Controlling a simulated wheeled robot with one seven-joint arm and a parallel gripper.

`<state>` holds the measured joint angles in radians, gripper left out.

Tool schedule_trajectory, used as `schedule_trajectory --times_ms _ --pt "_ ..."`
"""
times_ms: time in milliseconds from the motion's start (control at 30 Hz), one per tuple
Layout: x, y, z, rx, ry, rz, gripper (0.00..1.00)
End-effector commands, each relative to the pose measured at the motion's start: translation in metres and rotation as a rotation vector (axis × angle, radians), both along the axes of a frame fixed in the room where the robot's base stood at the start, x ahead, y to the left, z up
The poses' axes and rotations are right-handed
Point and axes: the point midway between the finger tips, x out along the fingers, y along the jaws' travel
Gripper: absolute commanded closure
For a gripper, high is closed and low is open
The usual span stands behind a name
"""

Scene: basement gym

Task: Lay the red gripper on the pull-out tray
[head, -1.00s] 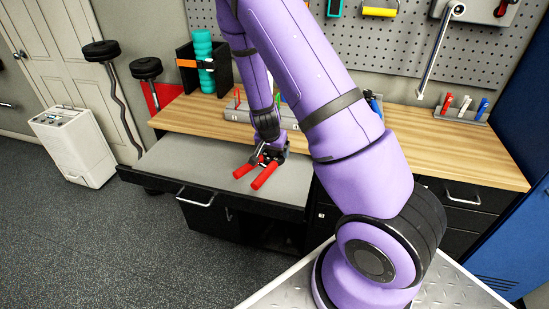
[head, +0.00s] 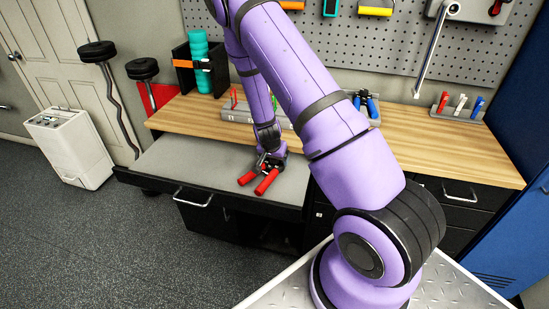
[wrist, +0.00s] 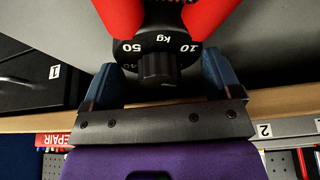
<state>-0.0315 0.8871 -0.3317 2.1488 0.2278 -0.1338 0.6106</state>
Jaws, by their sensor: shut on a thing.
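The red gripper (head: 267,183) is a hand exerciser with two red handles and a black dial marked in kg. My gripper (head: 272,157) is shut on it at the dial end, with the handles pointing toward the tray's front. In the wrist view the dial (wrist: 160,45) sits between my two blue-grey fingers, with the red handles spreading away. The pull-out tray (head: 190,160) is grey, drawn out below the wooden bench top, and lies under the red gripper. I cannot tell whether the handles touch the tray.
The wooden bench top (head: 440,150) lies behind the tray. A grey holder (head: 236,116) with coloured tools and blue-handled pliers (head: 367,104) stand on it. A black box (head: 185,72) with a teal roller is at the back left. The tray's left side is clear.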

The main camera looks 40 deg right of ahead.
Motion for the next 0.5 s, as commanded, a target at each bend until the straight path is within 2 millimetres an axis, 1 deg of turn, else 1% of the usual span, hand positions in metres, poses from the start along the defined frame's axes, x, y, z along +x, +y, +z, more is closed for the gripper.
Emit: schedule_trajectory --times_ms 233,267,300,500 --pt "-0.0002 -0.0001 -0.0020 0.000 0.000 -0.001 0.45" --pt "-0.0002 0.0000 -0.0016 0.000 0.000 -0.001 0.09" --pt "-0.0002 0.0001 -0.0015 0.000 0.000 -0.001 0.00" --pt "-0.0002 0.0001 -0.0013 0.000 0.000 -0.001 0.00"
